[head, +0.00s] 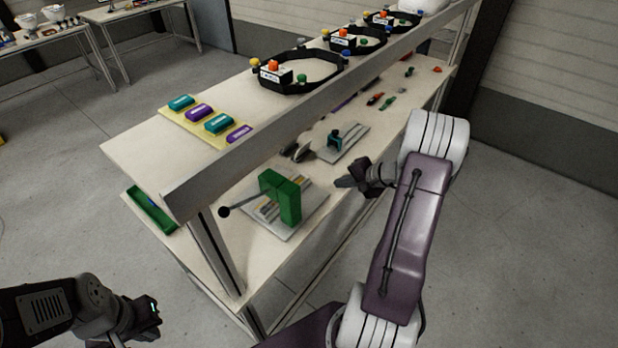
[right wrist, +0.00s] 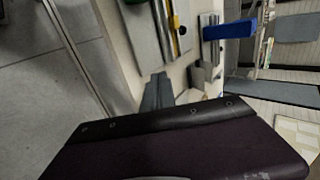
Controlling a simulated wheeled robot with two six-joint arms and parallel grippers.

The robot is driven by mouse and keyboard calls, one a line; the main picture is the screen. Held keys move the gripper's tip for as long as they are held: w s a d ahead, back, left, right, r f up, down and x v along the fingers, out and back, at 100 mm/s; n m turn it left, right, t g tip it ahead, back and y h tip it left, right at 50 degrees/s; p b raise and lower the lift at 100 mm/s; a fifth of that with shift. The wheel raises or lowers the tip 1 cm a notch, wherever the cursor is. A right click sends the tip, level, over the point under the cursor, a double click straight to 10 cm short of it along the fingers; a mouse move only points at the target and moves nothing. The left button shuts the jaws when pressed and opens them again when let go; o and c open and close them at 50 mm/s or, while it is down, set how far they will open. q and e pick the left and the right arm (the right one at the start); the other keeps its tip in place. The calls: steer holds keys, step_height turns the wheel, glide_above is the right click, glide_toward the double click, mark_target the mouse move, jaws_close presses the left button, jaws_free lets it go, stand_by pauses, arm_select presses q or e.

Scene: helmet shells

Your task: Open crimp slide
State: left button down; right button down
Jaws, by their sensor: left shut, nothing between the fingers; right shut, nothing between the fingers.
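A fixture with a green upright block (head: 281,197) stands on a pale base plate on the lower shelf in the head view. A rod with a black ball knob (head: 224,212) sticks out to its left. I cannot tell which part of it is the crimp slide. My right gripper (head: 344,183) is shut and empty, to the right of the green block and apart from it. Its narrow fingers also show in the right wrist view (right wrist: 157,92), close to the shelf surface. My left gripper (head: 152,314) is shut and empty at lower left, away from the bench.
A small teal fixture on a grey plate (head: 342,142) stands behind the green block. The upper shelf (head: 135,150) overhangs the lower one and carries teal and purple pieces and black rings (head: 300,72). A green tray (head: 150,210) lies at the left end.

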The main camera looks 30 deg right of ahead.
mark_target(305, 182)
steer(key=x, duration=1)
steer(key=shift+w+a+f+p, duration=0.15)
steer(key=shift+f+p, duration=0.1)
steer(key=shift+p, duration=0.15)
steer(key=shift+w+a+r+p, duration=0.1)
steer(key=shift+w+a+p, duration=0.25)
steer(key=shift+w, duration=0.5)
steer(key=shift+w+a+p, duration=0.25)
steer(key=shift+w+a, duration=0.05)
steer(key=shift+w, duration=0.55)
